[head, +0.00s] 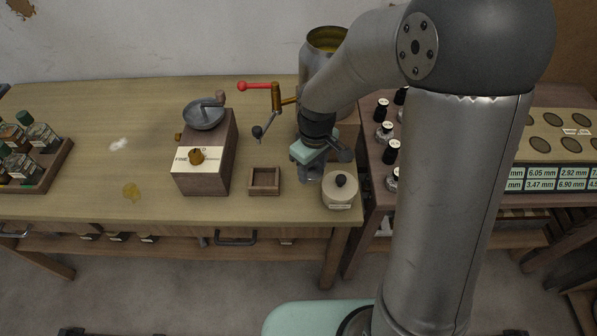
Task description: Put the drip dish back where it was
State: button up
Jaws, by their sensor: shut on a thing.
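My gripper (310,174) points down over the right part of the wooden bench, just in front of the metal urn (327,42). It is shut on a small grey thing, which seems to be the drip dish (309,177). The fingers and wrist hide most of it, so its full shape does not show. I cannot tell whether it touches the bench top. The urn's brass tap (277,98) with a red handle juts out to the left, behind my gripper.
A round lidded pot (340,190) stands close to the right of my gripper. A small square wooden box (264,181) lies to the left, beside a grinder (205,160). A crate of bottles (48,178) stands far left.

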jog(key=p, duration=0.1)
send_over(298, 182)
jog(key=f, duration=0.5)
jog(key=shift+s+d+f, duration=0.2)
jog(key=shift+f, duration=0.15)
jog(key=f, duration=0.3)
jog(key=shift+w+a, duration=0.2)
jog(key=shift+f, duration=0.35)
jog(key=shift+f, duration=0.3)
jog(key=o, duration=1)
jog(key=shift+r, duration=0.1)
